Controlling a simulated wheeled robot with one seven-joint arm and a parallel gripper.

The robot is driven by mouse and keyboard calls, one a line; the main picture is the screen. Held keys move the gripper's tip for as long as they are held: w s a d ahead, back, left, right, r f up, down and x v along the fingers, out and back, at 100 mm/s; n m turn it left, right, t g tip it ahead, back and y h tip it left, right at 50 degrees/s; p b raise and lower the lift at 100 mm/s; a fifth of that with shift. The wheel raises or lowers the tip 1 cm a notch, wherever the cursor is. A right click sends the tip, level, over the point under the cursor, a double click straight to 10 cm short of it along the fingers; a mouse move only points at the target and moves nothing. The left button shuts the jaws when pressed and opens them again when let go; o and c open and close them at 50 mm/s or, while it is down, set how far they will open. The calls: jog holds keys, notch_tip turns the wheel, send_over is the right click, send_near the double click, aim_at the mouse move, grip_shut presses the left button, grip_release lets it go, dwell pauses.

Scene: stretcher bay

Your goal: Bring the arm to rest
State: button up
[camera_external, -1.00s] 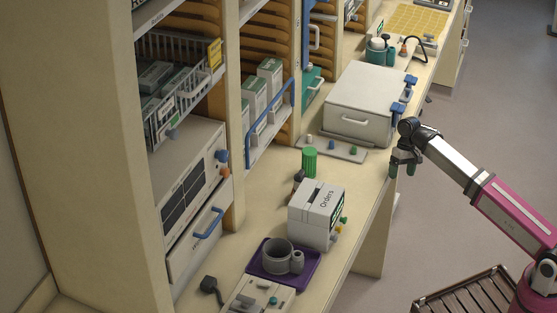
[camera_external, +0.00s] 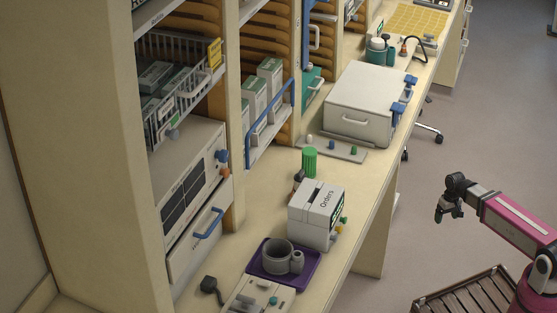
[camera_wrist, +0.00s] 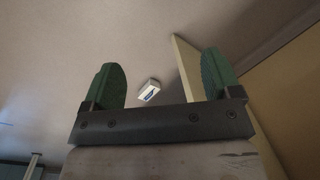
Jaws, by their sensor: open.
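My gripper (camera_external: 449,212) hangs in the air to the right of the counter (camera_external: 375,215), over the open floor. My arm is drawn back, with the magenta link sloping down to the right. In the wrist view my gripper (camera_wrist: 160,85) shows two green finger pads set wide apart. Nothing is between them except a distant small white box (camera_wrist: 149,90) in the background. My gripper is open and touches nothing.
A slatted wooden crate (camera_external: 465,298) is below my arm. The counter holds a white Orders box (camera_external: 316,212), a purple tray (camera_external: 304,276) with a grey mug, and a large white case (camera_external: 366,103). Wheeled chair legs (camera_external: 428,133) show beyond the counter.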

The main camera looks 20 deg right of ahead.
jog(key=s+d+f+h, duration=0.1)
jog(key=s+d+f, duration=0.4)
jog(key=d+f, duration=0.2)
jog(key=shift+s+d+f+t, duration=0.15)
jog(key=shift+s+d+t, duration=0.1)
jog(key=shift+s+t, duration=0.1)
